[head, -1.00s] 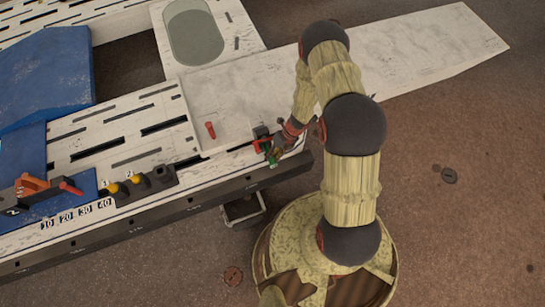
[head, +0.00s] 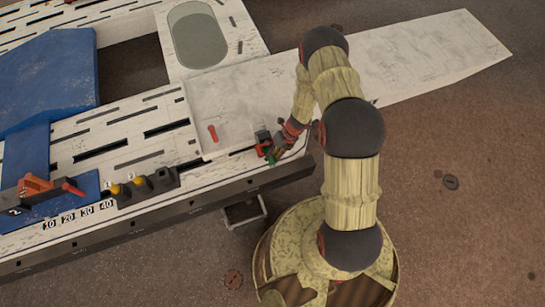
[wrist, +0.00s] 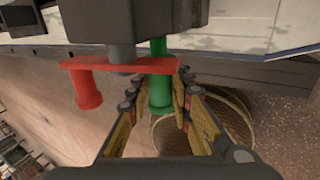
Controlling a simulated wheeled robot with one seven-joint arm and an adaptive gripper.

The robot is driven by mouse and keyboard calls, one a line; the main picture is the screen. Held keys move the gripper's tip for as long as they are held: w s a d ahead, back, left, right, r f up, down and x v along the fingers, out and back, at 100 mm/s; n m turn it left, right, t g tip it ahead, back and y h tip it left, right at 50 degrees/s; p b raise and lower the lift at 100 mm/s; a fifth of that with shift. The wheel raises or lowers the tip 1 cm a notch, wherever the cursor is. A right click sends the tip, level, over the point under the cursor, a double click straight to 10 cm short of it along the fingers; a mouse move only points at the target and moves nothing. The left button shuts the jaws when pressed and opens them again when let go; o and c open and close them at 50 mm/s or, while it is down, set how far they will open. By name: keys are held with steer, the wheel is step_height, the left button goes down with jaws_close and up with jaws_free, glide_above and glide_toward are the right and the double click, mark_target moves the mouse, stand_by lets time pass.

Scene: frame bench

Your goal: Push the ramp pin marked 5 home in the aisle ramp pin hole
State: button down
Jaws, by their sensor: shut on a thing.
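My gripper (wrist: 158,105) is shut on a green pin (wrist: 159,90) in the wrist view, its fingers on both sides of the pin's lower part. The green pin passes a red plate (wrist: 120,65) and reaches up towards a dark block (wrist: 140,15). A grey post (wrist: 122,55) and a red knob (wrist: 86,90) are on the same plate. In the head view, my gripper (head: 274,153) is at the front edge of the bench, beside the small dark block (head: 262,137). No number 5 is readable, and the pin's hole is hidden.
A red peg (head: 212,134) stands on the pale ramp panel (head: 235,105). A dark holder with yellow-topped pins (head: 148,188) and a blue pad with a red-handled device (head: 40,187) are at left.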

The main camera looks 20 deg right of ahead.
steer(key=shift+w, duration=0.85)
steer(key=c, duration=1.5)
jaws_free()
steer(key=shift+w, duration=0.1)
steer(key=shift+c, duration=0.2)
steer(key=shift+o, duration=0.2)
steer(key=shift+d+r, duration=0.1)
steer(key=v, duration=1.1)
steer(key=shift+r, duration=0.35)
steer(key=shift+d, duration=0.15)
steer(key=shift+c, duration=0.4)
